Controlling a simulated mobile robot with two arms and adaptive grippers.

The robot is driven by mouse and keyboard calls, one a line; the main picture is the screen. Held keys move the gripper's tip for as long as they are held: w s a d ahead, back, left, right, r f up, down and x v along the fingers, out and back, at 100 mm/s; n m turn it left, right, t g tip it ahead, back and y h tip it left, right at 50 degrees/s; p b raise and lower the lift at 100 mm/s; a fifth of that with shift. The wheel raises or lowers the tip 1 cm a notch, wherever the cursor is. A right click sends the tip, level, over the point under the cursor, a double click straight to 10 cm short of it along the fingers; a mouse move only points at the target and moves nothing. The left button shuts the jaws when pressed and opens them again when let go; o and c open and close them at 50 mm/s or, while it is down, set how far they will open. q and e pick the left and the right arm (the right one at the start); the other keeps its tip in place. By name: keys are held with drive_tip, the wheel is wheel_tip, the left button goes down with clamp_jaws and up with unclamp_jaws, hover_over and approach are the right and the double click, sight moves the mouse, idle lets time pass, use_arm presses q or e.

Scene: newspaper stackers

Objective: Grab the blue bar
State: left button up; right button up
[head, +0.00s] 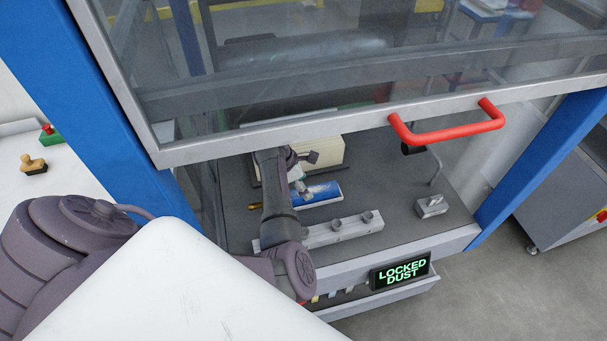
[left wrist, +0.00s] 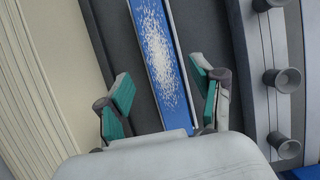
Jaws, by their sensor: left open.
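The blue bar (head: 322,192) lies on the dark grey floor of the machine, under the raised clear guard. White dust covers part of its top. In the left wrist view the blue bar (left wrist: 170,90) runs lengthwise between the fingers, with its near end hidden by my gripper's body. My left gripper (head: 303,180) reaches in under the guard and is at the bar's left part. In the left wrist view its teal-padded fingers (left wrist: 162,102) are open, one on each side of the bar, with gaps between. My right gripper is not in view.
A cream stack of paper (head: 322,157) stands behind the bar. A silver rail with knobs (head: 345,229) lies in front. The guard with its red handle (head: 447,133) hangs above. A small metal block (head: 431,207) sits at right; the floor between is clear.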

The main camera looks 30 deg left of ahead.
sight(327, 190)
use_arm(q)
drive_tip(key=x, duration=0.3)
drive_tip(key=shift+d+f, duration=0.15)
drive_tip(key=shift+f, duration=0.05)
drive_tip(key=shift+w+f, duration=0.1)
drive_tip(key=shift+f, duration=0.25)
drive_tip(key=shift+r, duration=0.1)
clamp_jaws()
